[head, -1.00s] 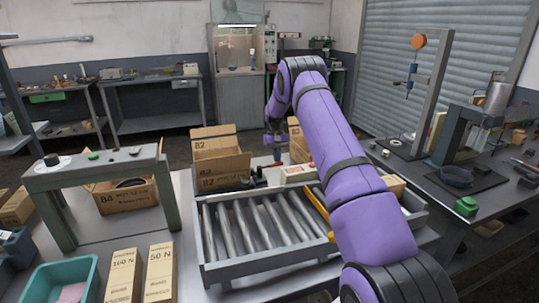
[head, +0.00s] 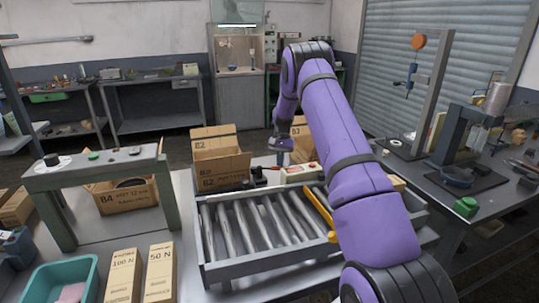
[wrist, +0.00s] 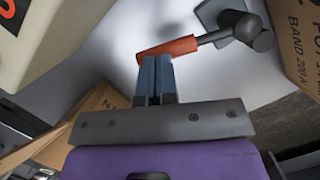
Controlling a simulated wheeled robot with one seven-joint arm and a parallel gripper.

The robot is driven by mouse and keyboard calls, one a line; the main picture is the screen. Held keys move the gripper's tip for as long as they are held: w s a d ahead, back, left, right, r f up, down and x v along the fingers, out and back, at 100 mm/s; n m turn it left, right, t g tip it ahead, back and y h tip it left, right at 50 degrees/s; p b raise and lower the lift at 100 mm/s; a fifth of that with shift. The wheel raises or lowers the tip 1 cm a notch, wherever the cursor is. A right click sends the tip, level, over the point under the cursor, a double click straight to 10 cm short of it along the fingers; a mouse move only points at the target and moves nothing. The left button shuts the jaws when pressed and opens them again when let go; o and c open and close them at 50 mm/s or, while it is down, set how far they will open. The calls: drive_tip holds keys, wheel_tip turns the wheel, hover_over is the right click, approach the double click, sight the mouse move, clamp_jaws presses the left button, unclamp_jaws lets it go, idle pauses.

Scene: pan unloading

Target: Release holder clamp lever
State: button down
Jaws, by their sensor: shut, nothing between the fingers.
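The clamp lever shows in the wrist view as an orange-red handle (wrist: 168,49) on a grey rod, joined to a dark round pivot (wrist: 254,33) on a grey base. My gripper (wrist: 153,60) is shut and empty. In the head view my gripper (head: 281,146) points down behind the roller tray, beside the cardboard boxes. The lever cannot be made out clearly there.
A cream box with a red button (head: 300,173) stands close to my gripper. Cardboard boxes (head: 222,165) stand behind the roller tray (head: 205,238). In the wrist view a carton (wrist: 300,45) is at the right and another (wrist: 75,125) at the lower left.

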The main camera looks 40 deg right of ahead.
drive_tip(key=shift+s+a+m, duration=0.15)
drive_tip(key=shift+s+m, duration=0.1)
drive_tip(key=shift+m, duration=0.05)
idle(0.5)
idle(0.4)
drive_tip(key=v, duration=1)
drive_tip(key=shift+d+r, duration=0.2)
drive_tip(key=shift+r, duration=0.15)
